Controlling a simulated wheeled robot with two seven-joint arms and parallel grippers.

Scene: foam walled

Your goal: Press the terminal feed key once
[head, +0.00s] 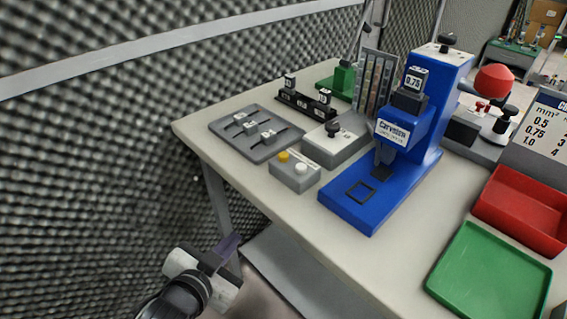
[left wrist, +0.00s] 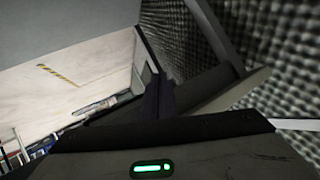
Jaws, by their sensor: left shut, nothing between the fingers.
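A small grey box (head: 295,174) on the workbench carries a yellow button (head: 284,156) and a white button (head: 301,168). Which of them is the terminal feed key, I cannot tell. Behind them stands the blue Carveline press (head: 400,150) with a 0.75 block on it. My left gripper (head: 230,244) is shut and empty, low at the front left, off the bench edge and apart from the box. Its dark fingers also show in the left wrist view (left wrist: 158,98). My right gripper is not in view.
The workbench (head: 300,220) has its edge between my left gripper and the box. A grey slider tray (head: 228,128) and a grey block with a black knob (head: 333,140) stand nearby. A green tray (head: 490,280) and red bin (head: 525,205) lie right. Foam wall (head: 90,160) at left.

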